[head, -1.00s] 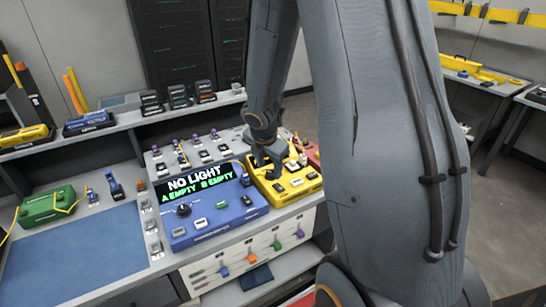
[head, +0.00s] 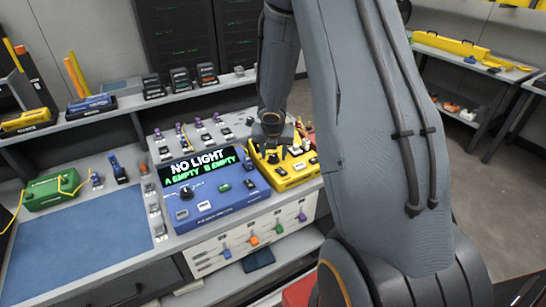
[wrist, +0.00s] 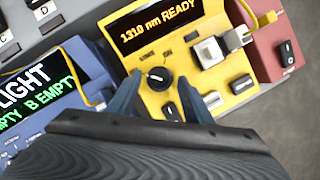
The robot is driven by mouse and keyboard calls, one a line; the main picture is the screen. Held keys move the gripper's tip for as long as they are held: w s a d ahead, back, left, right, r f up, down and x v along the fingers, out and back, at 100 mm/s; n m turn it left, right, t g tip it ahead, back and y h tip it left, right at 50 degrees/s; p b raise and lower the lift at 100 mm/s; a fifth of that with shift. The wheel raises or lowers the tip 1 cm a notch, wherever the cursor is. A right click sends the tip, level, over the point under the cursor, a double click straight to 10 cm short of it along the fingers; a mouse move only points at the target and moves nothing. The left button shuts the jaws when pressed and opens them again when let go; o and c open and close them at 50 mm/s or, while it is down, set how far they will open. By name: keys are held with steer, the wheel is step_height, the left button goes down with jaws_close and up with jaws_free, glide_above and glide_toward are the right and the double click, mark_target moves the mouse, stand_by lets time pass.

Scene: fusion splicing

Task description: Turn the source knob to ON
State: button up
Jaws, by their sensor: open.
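The source knob (wrist: 158,77) is a black round knob on the yellow source unit (wrist: 148,98). The unit's display reads "1310 nm READY". My gripper (wrist: 160,84) is open, its two blue-grey fingers pointing at the panel, one on each side of the knob. The knob shows between the fingertips; I cannot tell whether they touch it. Small labels beside the knob are too blurred to read. In the head view the yellow unit (head: 290,178) shows under my wrist, and my arm hides the fingers.
A blue unit (head: 205,205) reading "NO LIGHT, A EMPTY B EMPTY" stands left of the yellow unit. A grey connector (wrist: 210,52) and black rocker switches lie near the fingers. A red unit (wrist: 283,45) is to the right. A blue mat (head: 80,245) is clear.

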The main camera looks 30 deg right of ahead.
steer(key=shift+f, duration=0.1)
steer(key=shift+c, duration=0.3)
steer(key=c, duration=1)
